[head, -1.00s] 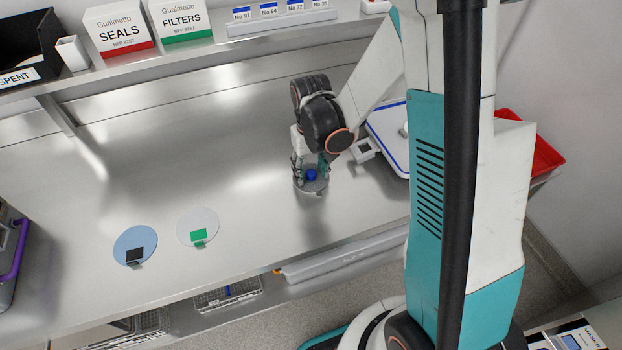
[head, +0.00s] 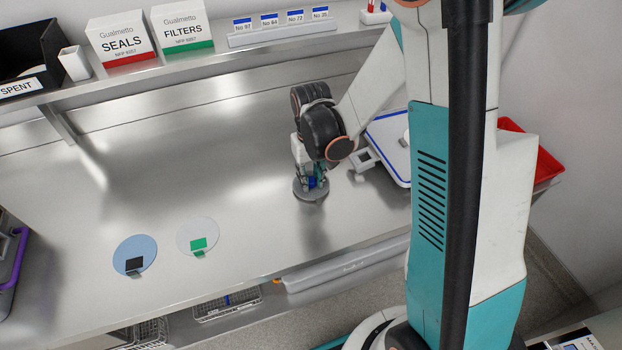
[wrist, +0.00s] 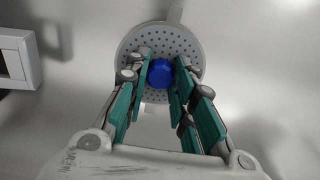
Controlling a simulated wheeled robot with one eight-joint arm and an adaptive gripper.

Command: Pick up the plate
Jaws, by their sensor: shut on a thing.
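The plate (head: 308,195) is a round grey disc on the steel counter, right of the middle in the head view. In the wrist view the plate (wrist: 133,47) shows several small holes, a blue knob (wrist: 160,73) at its middle and short tabs at its edge. My gripper (head: 313,180) points down over the plate. In the wrist view my gripper (wrist: 161,65) has its green-padded fingers closed on both sides of the knob. The plate looks level and at the counter surface; I cannot tell any gap under it.
A white tray with a blue rim (head: 388,140) stands close on the right. A blue disc (head: 135,250) and a pale disc (head: 197,235) lie to the left. A shelf with SEALS (head: 122,42) and FILTERS (head: 181,28) boxes runs along the back. The counter's middle is clear.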

